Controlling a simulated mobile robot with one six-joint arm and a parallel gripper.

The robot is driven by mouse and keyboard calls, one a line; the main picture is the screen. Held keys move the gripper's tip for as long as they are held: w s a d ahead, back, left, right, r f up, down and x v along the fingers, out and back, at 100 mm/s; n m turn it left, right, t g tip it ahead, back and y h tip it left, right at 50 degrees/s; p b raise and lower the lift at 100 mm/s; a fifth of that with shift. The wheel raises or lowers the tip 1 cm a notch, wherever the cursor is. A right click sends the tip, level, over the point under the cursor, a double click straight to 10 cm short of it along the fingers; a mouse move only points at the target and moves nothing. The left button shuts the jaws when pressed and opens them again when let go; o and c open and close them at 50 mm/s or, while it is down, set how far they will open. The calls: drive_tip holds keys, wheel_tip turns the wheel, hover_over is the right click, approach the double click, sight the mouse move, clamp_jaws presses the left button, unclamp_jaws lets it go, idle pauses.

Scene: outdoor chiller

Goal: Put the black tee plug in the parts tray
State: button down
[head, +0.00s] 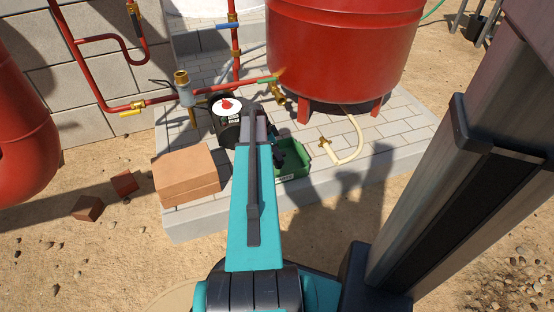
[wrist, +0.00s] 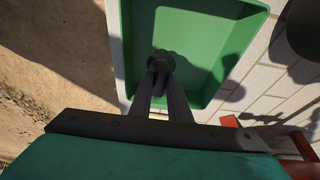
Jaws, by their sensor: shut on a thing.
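The parts tray is a green, shallow, rectangular tray (head: 300,161) on the paving to the right of my arm, partly hidden by it. Its empty green floor (wrist: 205,48) fills the upper middle of the wrist view. The black tee plug (wrist: 161,60) is a dark, rounded piece at the ends of my fingers. My gripper (wrist: 160,84) is shut on it. In the wrist view the plug lies over the tray's floor, inside the rim. I cannot tell whether it touches the floor. In the head view my arm mostly hides the gripper and plug.
A red tank (head: 340,50) stands on legs behind the tray. A black canister with a red-and-white top (head: 227,115) is left of my arm. Terracotta blocks (head: 186,174) sit at the slab's left front corner. A cream hose (head: 352,146) lies right of the tray. Red pipes run behind.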

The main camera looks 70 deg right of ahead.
drive_tip(key=shift+f+b, duration=0.45)
drive_tip(key=shift+f, duration=1.05)
drive_tip(key=shift+f, duration=0.1)
drive_tip(key=c, duration=1.7)
unclamp_jaws()
drive_tip(key=shift+o, duration=0.2)
drive_tip(key=p+v, duration=0.5)
drive_tip(key=v, duration=0.7)
